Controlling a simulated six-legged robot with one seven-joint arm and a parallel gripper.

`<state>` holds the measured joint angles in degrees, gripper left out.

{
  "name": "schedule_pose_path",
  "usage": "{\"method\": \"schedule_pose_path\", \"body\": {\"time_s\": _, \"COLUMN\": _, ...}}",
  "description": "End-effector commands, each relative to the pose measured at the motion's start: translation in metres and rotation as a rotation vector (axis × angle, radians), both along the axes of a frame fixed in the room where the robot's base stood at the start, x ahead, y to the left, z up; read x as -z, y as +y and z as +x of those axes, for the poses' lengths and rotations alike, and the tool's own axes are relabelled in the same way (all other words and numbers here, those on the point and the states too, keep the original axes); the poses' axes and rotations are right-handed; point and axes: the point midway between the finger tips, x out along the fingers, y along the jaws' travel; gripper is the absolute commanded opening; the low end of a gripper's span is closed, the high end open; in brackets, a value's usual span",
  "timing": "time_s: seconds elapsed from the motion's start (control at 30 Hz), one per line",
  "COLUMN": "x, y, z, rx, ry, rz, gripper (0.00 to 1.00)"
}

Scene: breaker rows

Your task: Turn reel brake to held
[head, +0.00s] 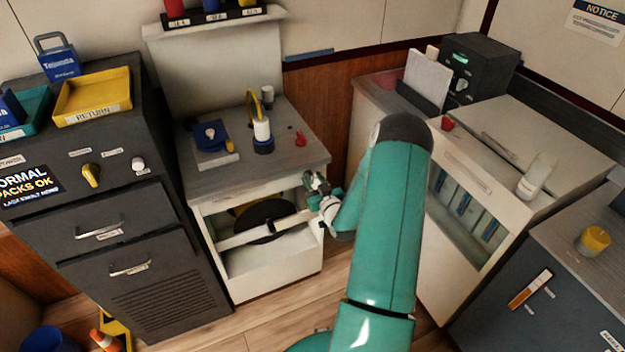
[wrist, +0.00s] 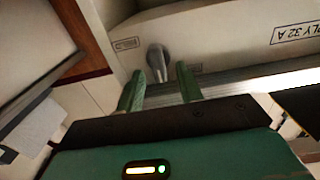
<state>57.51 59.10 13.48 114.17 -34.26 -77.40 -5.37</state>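A black reel (head: 268,218) with a yellow part sits in the open bay of the white cabinet, behind a pale front bar (head: 262,232). My gripper (head: 316,186) is at the right front of this cabinet, just below its grey top. In the wrist view my gripper (wrist: 160,70) is open, with its two green fingers apart. A grey rounded knob or lever (wrist: 157,57) stands on the white panel, between and just beyond the fingertips. I cannot tell if the fingers touch it. A small label lies left of it; I cannot read it. My gripper hides this knob in the head view.
The cabinet top (head: 290,160) holds a blue padlock-like piece (head: 210,134), a white and blue post (head: 262,134) and a small red knob (head: 300,139). A dark cabinet (head: 130,225) stands left, a white unit (head: 470,185) right. Wooden floor (head: 290,325) lies open in front.

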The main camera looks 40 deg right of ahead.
Motion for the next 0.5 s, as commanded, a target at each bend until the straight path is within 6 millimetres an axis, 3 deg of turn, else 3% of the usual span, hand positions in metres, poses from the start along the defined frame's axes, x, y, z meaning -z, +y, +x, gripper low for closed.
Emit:
{"method": "schedule_pose_path", "body": {"time_s": 0.37, "x": 0.0, "y": -0.0022, "z": 0.009, "rx": 0.0, "ry": 0.001, "rz": 0.0, "gripper": 0.36}}
{"method": "schedule_pose_path", "body": {"time_s": 0.5, "x": -0.0001, "y": -0.0023, "z": 0.0088, "rx": 0.0, "ry": 0.0, "rz": 0.0, "gripper": 0.09}}
